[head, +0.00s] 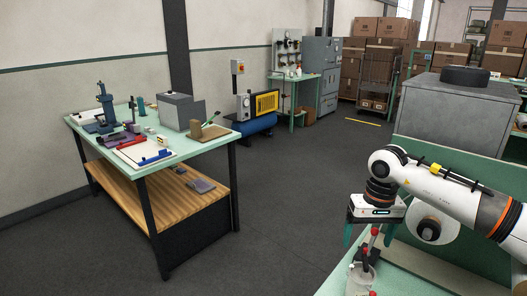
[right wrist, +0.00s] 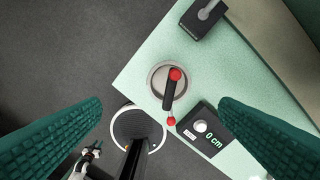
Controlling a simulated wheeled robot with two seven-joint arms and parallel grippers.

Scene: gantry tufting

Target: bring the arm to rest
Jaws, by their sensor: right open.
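My right gripper (head: 368,238) comes in from the right in the head view. It is open and empty, its two green fingers pointing down above the corner of a pale green bench (head: 338,280). In the right wrist view its fingers (right wrist: 160,108) stand wide apart at the left and right. Below and between them is a round grey fitting (right wrist: 158,76) with a black crank and red knobs (right wrist: 175,74). The gripper does not touch the crank. My left gripper is out of view.
A black block (right wrist: 203,17) is near the bench edge. A separate workbench (head: 190,146) with tools stands at the left. Open dark floor (head: 285,190) lies between.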

